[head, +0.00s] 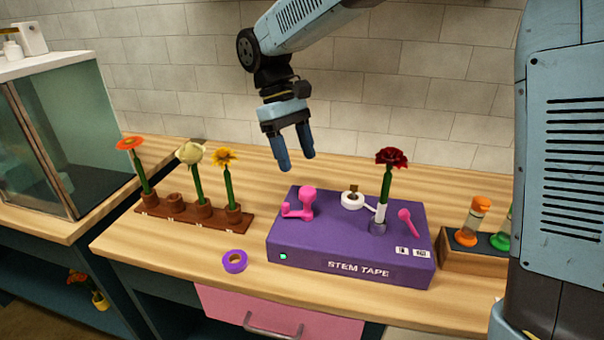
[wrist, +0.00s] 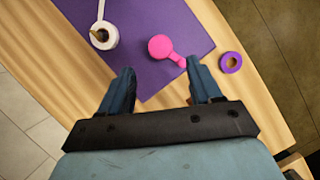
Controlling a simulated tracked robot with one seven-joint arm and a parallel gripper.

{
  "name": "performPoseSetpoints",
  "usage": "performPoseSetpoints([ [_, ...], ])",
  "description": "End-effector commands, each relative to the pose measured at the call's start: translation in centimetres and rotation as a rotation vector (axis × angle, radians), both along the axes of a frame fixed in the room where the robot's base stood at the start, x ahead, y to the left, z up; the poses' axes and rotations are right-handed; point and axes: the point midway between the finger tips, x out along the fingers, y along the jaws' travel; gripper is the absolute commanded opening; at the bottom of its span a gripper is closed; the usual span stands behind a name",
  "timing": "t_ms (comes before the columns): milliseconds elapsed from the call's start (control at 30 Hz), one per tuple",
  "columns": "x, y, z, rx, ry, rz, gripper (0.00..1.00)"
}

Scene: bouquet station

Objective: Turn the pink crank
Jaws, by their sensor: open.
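The pink crank (head: 307,197) stands on the left part of the purple box (head: 345,258), with a short arm and a small knob toward the left. In the wrist view the crank (wrist: 160,47) shows as a round top with an arm pointing to the lower right. My gripper (head: 297,160) is open and empty, pointing down above the crank. In the wrist view its fingers (wrist: 160,72) are spread, with the crank just beyond and between them, apart from both.
The box also holds a white tape roll (head: 352,201), a pink lever (head: 408,222) and an upright dark red flower (head: 390,158). A purple tape roll (head: 234,262) lies left of the box. A brown rack (head: 190,222) with several flowers is farther left. Orange-capped bottle (head: 474,218) at right.

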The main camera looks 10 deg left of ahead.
Motion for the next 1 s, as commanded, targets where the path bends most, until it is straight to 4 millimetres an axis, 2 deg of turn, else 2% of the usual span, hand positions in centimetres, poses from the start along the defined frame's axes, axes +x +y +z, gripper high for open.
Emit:
performPoseSetpoints([
  [200,0.9,1.3,3.6,0.002,-0.001,0.000,0.64],
  [400,1.3,1.9,5.3,0.001,0.000,0.001,0.64],
  [1000,1.4,2.0,5.8,0.000,0.000,0.001,0.64],
])
